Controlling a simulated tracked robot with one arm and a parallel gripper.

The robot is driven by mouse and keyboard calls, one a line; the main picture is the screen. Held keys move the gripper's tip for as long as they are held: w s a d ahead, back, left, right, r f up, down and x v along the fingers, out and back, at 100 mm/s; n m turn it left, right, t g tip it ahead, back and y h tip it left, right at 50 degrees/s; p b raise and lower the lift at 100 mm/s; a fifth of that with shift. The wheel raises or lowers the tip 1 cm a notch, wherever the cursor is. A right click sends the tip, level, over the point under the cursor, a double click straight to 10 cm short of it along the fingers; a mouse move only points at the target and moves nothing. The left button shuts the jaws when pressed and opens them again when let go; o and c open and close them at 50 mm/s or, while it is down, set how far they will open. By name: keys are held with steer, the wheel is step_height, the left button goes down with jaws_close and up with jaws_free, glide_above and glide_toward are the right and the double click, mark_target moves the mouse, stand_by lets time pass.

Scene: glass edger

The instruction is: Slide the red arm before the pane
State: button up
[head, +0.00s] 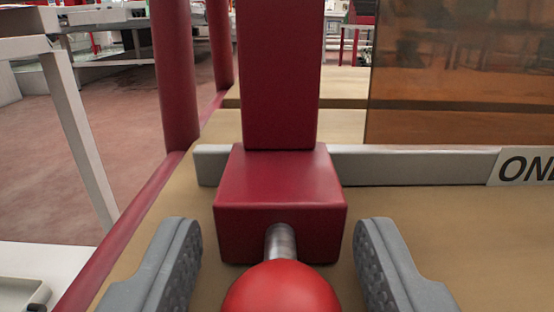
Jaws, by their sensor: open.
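The red arm (279,75) is an upright dark red post rising from a red block (280,195). The block sits in front of a light grey rail (415,166). A short metal stem joins the block to a bright red ball knob (281,289) at the bottom centre. The amber see-through pane (460,75) stands at the right, behind the rail; the red arm is left of its left edge. My gripper (277,250) is open, one grey finger on each side of the knob, with a gap to it on both sides.
The rail runs right to a white label (522,168) reading "ON", cut off by the frame. A tan surface (430,230) lies below. Dark red posts (176,75) and a red edge stand at left. A grey frame (75,130) is further left.

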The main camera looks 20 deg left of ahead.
steer(key=shift+x, duration=1.45)
